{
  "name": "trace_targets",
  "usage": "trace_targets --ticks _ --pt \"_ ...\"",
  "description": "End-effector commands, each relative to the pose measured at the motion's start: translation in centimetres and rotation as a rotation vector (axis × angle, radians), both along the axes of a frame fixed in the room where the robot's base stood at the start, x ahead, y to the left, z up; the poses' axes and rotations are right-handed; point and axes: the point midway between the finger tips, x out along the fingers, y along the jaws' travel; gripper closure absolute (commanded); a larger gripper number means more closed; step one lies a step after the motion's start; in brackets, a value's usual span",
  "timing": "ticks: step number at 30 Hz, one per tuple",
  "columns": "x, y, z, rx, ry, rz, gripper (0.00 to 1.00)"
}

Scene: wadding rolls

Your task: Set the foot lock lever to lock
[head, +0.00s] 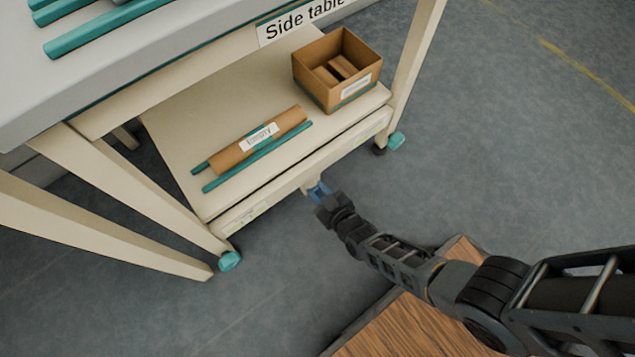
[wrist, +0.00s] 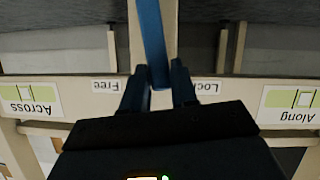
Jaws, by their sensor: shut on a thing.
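The foot lock lever (head: 318,188) is a blue bar low at the front edge of the side table's bottom shelf. In the wrist view the lever (wrist: 152,40) runs down from the top edge, slightly slanted, to between my fingers. My gripper (head: 324,198) is shut on its end, and the two dark fingers (wrist: 159,82) show either side of it. Upside-down labels flank it: the "Free" label (wrist: 106,86) on the left and the lock label (wrist: 206,87) on the right, partly covered. The lever's end lies between the two labels.
The shelf (head: 180,140) of the side table carries a brown roll marked "Empty" (head: 262,140) between teal rails, and an open cardboard box (head: 345,90). The "Across" plate (wrist: 30,100) and "Along" plate (wrist: 290,105) sit further out. Teal casters (head: 230,261) stand on open grey floor.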

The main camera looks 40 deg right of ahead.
Motion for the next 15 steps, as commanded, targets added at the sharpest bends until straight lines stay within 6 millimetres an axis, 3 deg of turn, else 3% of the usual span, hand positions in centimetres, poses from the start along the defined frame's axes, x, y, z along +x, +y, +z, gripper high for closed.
trace_targets --ticks 15 --pt "0.0 2.2 -1.1 -0.372 0.002 0.001 1.00"
